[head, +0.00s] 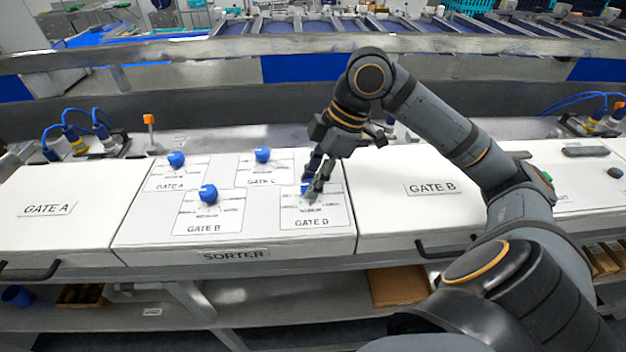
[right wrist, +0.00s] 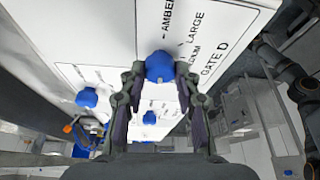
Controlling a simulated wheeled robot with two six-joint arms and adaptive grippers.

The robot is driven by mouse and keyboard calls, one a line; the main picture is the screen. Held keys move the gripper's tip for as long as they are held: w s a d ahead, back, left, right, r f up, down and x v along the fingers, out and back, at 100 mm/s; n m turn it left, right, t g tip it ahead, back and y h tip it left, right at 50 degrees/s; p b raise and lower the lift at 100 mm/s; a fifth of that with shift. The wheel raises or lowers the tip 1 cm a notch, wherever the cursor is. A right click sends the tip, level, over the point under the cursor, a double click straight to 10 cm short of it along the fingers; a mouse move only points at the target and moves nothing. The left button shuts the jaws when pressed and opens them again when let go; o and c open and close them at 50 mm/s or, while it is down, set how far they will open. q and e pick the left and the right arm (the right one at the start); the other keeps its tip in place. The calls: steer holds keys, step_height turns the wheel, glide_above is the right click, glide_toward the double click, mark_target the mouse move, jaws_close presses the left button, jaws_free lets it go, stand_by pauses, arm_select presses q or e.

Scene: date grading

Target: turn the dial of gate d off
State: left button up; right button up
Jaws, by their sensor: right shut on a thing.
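The dial of gate D (head: 305,187) is a small blue knob on a white label plate (head: 325,213) at the right of the sorter panel. My fingers partly hide it in the head view. My right gripper (head: 311,190) reaches down onto it from above. In the right wrist view the blue knob (right wrist: 160,66) sits between the two fingertips (right wrist: 161,80), and the gripper is shut on it. The plate there shows the words AMBER, LARGE and GATE D. I cannot tell which mark the dial points to. My left gripper is not in view.
Similar blue dials for gate A (head: 176,159), gate B (head: 208,194) and gate C (head: 262,155) stand nearby on the panel. A metal rail (head: 200,50) runs behind. An orange-tipped switch (head: 149,121) stands at the back left. The right cover (head: 400,205) is mostly clear.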

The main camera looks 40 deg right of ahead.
steer(key=shift+r+m+t, duration=0.1)
steer(key=shift+m+t, duration=0.3)
steer(key=shift+m, duration=0.4)
steer(key=o, duration=1.1)
steer(key=shift+a, duration=0.1)
steer(key=shift+o, duration=0.2)
steer(key=shift+d+r, duration=0.2)
steer(key=shift+r, duration=0.05)
steer(key=v, duration=1.1)
steer(key=shift+r, duration=0.2)
